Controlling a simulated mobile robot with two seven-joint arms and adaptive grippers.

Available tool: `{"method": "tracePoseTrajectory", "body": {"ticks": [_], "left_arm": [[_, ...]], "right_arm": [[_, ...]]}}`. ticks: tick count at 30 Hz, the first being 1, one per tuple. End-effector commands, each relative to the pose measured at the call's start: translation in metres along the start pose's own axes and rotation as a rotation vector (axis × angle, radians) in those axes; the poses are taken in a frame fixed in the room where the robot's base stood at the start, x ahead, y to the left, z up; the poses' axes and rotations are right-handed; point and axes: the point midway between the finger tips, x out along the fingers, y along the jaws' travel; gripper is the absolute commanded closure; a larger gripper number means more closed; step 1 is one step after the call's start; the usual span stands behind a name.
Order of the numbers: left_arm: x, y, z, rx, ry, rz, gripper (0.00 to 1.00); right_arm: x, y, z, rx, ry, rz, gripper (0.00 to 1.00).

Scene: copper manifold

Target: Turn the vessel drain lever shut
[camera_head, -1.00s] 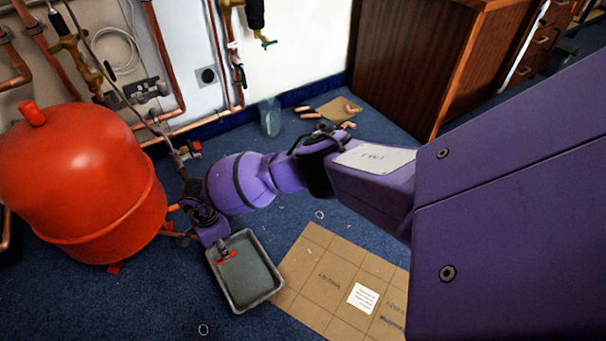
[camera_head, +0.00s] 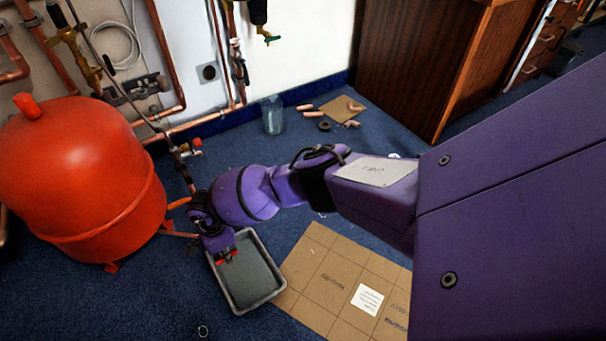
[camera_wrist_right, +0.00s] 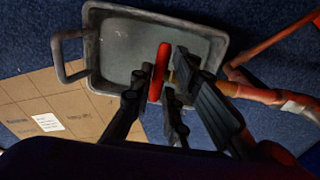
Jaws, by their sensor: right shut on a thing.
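The red vessel drain lever (camera_wrist_right: 159,72) stands between the fingers of my right gripper (camera_wrist_right: 158,88) in the right wrist view, running nearly up and down the picture. The gripper is shut on it. In the head view the lever's red end (camera_head: 228,258) shows just past my purple right gripper (camera_head: 222,250), over the grey tray (camera_head: 270,298). The red vessel (camera_head: 85,175) stands at the left, with a copper pipe leading towards the gripper. The brass valve body (camera_wrist_right: 172,76) is mostly hidden behind the fingers. My left gripper is out of view.
Gridded cardboard (camera_head: 325,285) lies right of the tray. Copper pipes (camera_head: 165,60) line the wall. A clear jar (camera_head: 272,115) and copper fittings (camera_head: 350,107) lie at the back. A wooden cabinet (camera_head: 410,65) stands behind. The front carpet is mostly clear.

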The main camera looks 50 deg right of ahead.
Motion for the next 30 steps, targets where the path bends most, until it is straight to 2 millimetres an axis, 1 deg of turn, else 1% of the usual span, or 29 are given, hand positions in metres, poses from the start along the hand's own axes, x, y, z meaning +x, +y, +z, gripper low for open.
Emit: {"method": "tracePoseTrajectory", "body": {"ticks": [3, 9, 17, 18, 21, 22, 28, 30], "left_arm": [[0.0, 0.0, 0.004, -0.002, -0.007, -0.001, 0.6], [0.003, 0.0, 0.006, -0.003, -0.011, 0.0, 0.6], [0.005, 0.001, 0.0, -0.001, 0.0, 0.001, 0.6], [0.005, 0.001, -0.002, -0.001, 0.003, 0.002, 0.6], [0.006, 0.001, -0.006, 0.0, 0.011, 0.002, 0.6], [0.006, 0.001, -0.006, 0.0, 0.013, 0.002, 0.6], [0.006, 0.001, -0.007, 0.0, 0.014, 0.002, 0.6], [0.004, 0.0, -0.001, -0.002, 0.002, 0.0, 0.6]], "right_arm": [[-0.001, -0.001, 0.0, 0.0, -0.014, 0.001, 1.0], [-0.001, 0.0, -0.001, -0.001, -0.136, 0.001, 1.0], [-0.002, -0.001, 0.0, -0.002, -0.143, -0.001, 1.0], [-0.002, -0.001, 0.0, -0.002, -0.143, -0.001, 0.81], [-0.002, -0.001, 0.0, -0.002, -0.143, -0.001, 0.67], [-0.002, -0.001, 0.0, -0.002, -0.143, -0.001, 0.66], [-0.002, -0.002, -0.001, -0.002, -0.141, -0.002, 0.66], [-0.003, -0.002, -0.001, -0.002, -0.141, -0.002, 0.66]]}}
